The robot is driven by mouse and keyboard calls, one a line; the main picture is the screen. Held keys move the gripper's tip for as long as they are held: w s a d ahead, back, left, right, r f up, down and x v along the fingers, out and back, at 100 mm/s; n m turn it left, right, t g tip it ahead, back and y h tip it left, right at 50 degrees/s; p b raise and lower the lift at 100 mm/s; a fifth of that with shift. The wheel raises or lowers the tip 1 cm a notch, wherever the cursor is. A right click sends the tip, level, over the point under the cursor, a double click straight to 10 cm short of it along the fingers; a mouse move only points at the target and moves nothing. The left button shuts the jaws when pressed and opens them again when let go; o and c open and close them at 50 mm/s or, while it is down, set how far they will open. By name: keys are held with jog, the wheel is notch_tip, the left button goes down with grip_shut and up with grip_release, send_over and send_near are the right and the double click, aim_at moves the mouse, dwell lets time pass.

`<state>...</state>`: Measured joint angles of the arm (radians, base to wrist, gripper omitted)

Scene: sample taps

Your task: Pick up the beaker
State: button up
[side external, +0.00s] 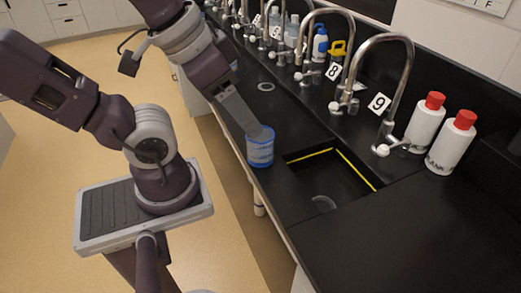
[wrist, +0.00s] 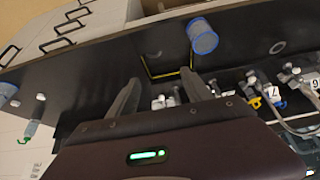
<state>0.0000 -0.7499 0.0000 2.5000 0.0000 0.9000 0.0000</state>
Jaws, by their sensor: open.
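The beaker (side external: 260,152) is a blue, see-through cup on the black counter, left of the sink in the side view. In the wrist view the beaker (wrist: 203,40) shows beyond the fingertips and up to the right. My gripper (side external: 256,127) points down at the beaker, and its fingers overlap the beaker's top in the side view. In the wrist view my gripper (wrist: 160,80) has its two fingers spread with nothing between them. The beaker is not between the fingers there. The side view does not show whether a finger touches the beaker.
A sunken sink (side external: 334,176) with yellow edging lies right of the beaker. Curved taps with number cards, such as the 9 card (side external: 379,103), line the back. Two white bottles with red caps (side external: 452,145) stand at the right. The counter's front edge is close to the beaker.

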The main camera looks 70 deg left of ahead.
jog(key=o, duration=0.4)
jog(key=shift+o, duration=0.2)
jog(key=m+g+y, duration=0.3)
jog(key=m+y, duration=0.1)
jog(key=m, duration=0.6)
send_near(260, 145)
jog(key=w+a+f+m, duration=0.1)
jog(key=f+m, duration=0.1)
jog(key=m, duration=0.1)
jog(key=w+a+f+m+g, duration=0.1)
jog(key=f+m, duration=0.2)
jog(key=m, duration=0.1)
jog(key=w+a+f+m, duration=0.1)
jog(key=a+f+m, duration=0.1)
jog(key=f+m, duration=0.1)
jog(key=shift+w+m, duration=0.2)
jog(key=shift+m, duration=0.5)
jog(key=a+f, duration=0.2)
jog(key=f, duration=0.1)
jog(key=a+f, duration=0.1)
jog(key=shift+w+a+f, duration=0.1)
jog(key=shift+w+f, duration=0.15)
jog(key=shift+f, duration=0.05)
